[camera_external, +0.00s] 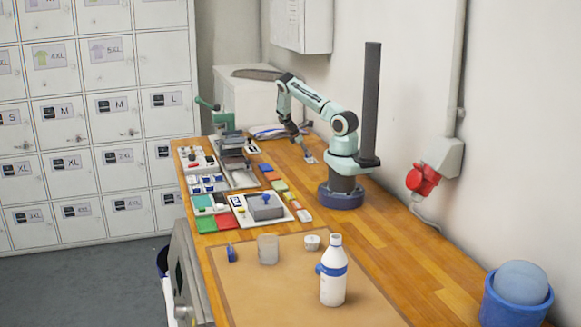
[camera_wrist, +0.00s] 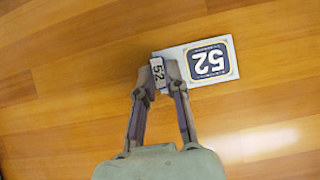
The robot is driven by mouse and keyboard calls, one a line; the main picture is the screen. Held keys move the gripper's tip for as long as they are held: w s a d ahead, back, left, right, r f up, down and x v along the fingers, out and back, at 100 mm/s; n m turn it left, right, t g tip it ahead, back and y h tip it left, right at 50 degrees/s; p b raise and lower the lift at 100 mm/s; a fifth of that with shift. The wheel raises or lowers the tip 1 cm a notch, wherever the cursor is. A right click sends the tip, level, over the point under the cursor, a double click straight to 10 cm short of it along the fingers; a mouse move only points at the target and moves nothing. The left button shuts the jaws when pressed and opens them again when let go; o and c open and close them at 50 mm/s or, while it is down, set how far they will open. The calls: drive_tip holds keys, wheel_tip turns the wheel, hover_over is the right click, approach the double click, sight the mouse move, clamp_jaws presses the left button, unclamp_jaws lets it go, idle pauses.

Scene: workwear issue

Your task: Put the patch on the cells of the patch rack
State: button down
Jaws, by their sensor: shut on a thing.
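A white card (camera_wrist: 168,55) with a dark blue square marked 52 lies on the wooden table just beyond and to the right of the fingertips. The patch overlaps the card's left end in the wrist view; I cannot tell whether they touch. In the external view my gripper (camera_external: 308,157) is low over the table beside my base. The patch is too small to make out there. Several trays (camera_external: 207,184) stand left of the arm; I cannot tell which is the patch rack.
A grey block (camera_external: 265,207) on a white tray, coloured flat pieces (camera_external: 215,223) and a green-handled press (camera_external: 222,118) crowd the table's left side. A white bottle (camera_external: 333,275) and a clear cup (camera_external: 267,249) stand on the front mat. Bare wood surrounds the card.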

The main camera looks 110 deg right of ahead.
drive_tip(key=c, duration=1.1)
unclamp_jaws()
drive_tip(key=shift+f, duration=0.1)
drive_tip(key=shift+c, duration=0.2)
drive_tip(key=v, duration=1.2)
drive_tip(key=w+a+r+t, duration=0.3)
drive_tip(key=w+a+r, duration=0.3)
drive_tip(key=w+a, duration=0.45)
drive_tip(key=w+a+r+t, duration=0.1)
drive_tip(key=w+a+r, duration=0.1)
drive_tip(key=w+a, duration=0.35)
drive_tip(key=w+a+r+t, duration=0.1)
drive_tip(key=w+a+r, duration=0.15)
drive_tip(key=a, duration=0.55)
drive_tip(key=s+a+r+t+y, duration=0.1)
drive_tip(key=s+a+r, duration=0.1)
drive_tip(key=a, duration=1)
drive_tip(key=shift+a+r+n, duration=0.25)
drive_tip(key=shift+r+n, duration=0.05)
drive_tip(key=shift+r, duration=0.5)
drive_tip(key=shift+o, duration=0.5)
drive_tip(key=s+a, duration=0.7)
drive_tip(key=a, duration=0.1)
drive_tip(key=shift+n, duration=0.3)
